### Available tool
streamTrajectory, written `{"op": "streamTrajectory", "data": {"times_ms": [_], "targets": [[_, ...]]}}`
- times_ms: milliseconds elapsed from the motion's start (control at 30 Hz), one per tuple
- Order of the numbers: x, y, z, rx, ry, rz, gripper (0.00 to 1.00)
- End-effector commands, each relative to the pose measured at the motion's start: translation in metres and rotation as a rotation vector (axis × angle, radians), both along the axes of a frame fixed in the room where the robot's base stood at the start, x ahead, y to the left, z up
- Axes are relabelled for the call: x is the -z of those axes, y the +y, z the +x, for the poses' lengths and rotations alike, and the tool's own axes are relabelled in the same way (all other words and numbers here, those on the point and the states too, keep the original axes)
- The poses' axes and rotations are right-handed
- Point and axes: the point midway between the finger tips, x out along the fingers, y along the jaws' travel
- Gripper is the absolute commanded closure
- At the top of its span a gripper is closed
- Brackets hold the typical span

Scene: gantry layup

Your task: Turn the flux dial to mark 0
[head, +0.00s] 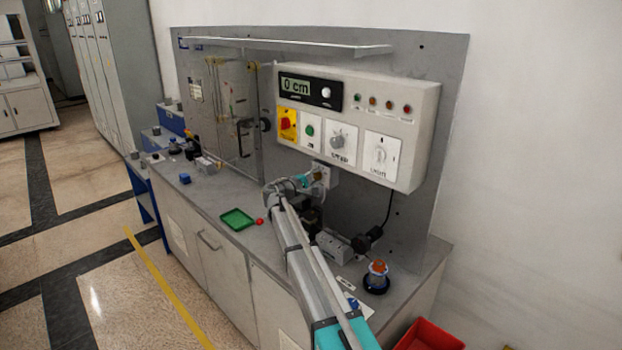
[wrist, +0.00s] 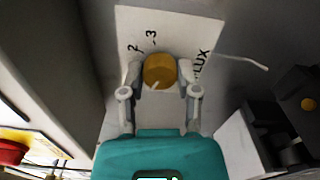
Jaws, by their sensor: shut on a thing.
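The flux dial (wrist: 158,72) is a round brass-coloured knob on a white plate (wrist: 178,28) lettered "LUX" at the right edge, its first letter hidden. Marks 2 and 3 show above and left of the knob; mark 0 is not visible. A short pale line on the knob points down and left in the wrist view. My gripper (wrist: 161,78) is shut on the dial, one finger on each side. In the head view the plate (head: 325,172) sits low on the grey back panel, with my gripper (head: 303,184) at it and the knob mostly hidden.
A control box (head: 405,95) with a "0 cm" display, a red switch and two dials hangs above my arm. A green tray (head: 237,219) and a red ball (head: 260,221) lie on the bench left of my arm. A black-based device (head: 377,280) stands at right.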

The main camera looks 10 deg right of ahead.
Motion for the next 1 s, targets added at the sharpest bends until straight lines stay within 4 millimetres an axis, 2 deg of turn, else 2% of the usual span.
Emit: {"op": "streamTrajectory", "data": {"times_ms": [500,533,667,700,1000], "targets": [[-0.0008,-0.0034,0.0005,0.006,0.021,-0.019,1.00],[-0.0008,-0.0034,0.0005,0.006,0.021,-0.019,0.53],[-0.0006,-0.0021,0.0003,0.004,0.021,-0.017,0.28],[-0.0005,-0.0016,0.0003,0.003,0.021,-0.017,0.24],[-0.0002,0.0002,0.0000,0.000,0.020,-0.015,0.24]]}}
